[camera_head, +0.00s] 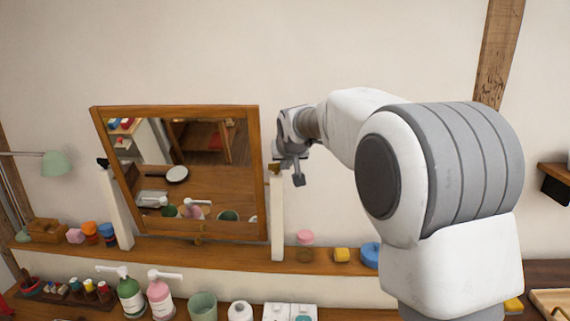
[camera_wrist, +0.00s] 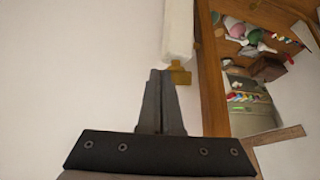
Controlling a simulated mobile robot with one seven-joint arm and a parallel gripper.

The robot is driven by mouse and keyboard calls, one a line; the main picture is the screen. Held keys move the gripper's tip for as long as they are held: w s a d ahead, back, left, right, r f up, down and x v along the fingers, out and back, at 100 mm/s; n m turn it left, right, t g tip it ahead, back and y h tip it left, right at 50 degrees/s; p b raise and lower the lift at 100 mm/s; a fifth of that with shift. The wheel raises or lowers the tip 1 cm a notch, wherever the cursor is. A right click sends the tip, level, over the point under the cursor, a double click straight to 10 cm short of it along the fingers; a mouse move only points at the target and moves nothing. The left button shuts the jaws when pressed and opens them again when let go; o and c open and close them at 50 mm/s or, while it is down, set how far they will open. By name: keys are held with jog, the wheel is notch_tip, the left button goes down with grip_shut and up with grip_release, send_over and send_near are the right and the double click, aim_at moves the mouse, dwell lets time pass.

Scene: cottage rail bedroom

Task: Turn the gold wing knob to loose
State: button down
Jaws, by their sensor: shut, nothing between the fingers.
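The gold wing knob (camera_wrist: 180,75) shows in the wrist view at the end of the white mirror post (camera_wrist: 178,30), beside the wooden mirror frame (camera_wrist: 211,80). In the head view a small gold-brown part of it (camera_head: 275,168) shows at the top of the right post. My gripper (camera_wrist: 161,74) is shut, with its two fingers together and nothing between them. Its tips are right by the knob, just left of it in the wrist view; I cannot tell whether they touch. In the head view my gripper (camera_head: 297,180) is right of the post, partly hidden by its own wrist.
The tilting mirror (camera_head: 180,165) stands on a wooden shelf (camera_head: 220,257) against a pale wall. A dark knob (camera_head: 103,162) is on the left post. Bottles (camera_head: 160,297), cups and small blocks stand below and along the shelf. The wall beside the gripper is bare.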

jog(key=shift+w+d+n+g+y+p, duration=0.15)
jog(key=shift+w+n+g+y, duration=0.05)
jog(key=shift+n+y, duration=0.45)
jog(key=shift+w+d+n+g+y+p, duration=0.1)
jog(key=shift+w+d+n+g+y, duration=0.1)
jog(key=shift+n+y, duration=0.45)
jog(key=shift+w+d+n+g+y+p, duration=0.2)
jog(key=shift+n+y, duration=0.2)
jog(key=shift+n, duration=0.4)
jog(key=shift+a, duration=0.1)
jog(key=shift+w, duration=0.15)
jog(key=shift+w+n+g+y+p, duration=0.45)
jog(key=shift+n+g+y+p, duration=0.45)
jog(key=shift+n+p, duration=0.5)
jog(key=shift+w+n+g+y+p, duration=0.4)
jog(key=shift+n+g+y+p, duration=0.3)
jog(key=shift+n+g+p, duration=0.75)
jog(key=shift+w+n+g+y+p, duration=0.45)
jog(key=shift+n+g+y+p, duration=0.35)
jog(key=shift+n, duration=1.05)
jog(key=shift+w+a+p, duration=0.1)
jog(key=shift+w+p, duration=0.05)
jog(key=shift+p, duration=0.4)
jog(key=shift+w+a, duration=0.75)
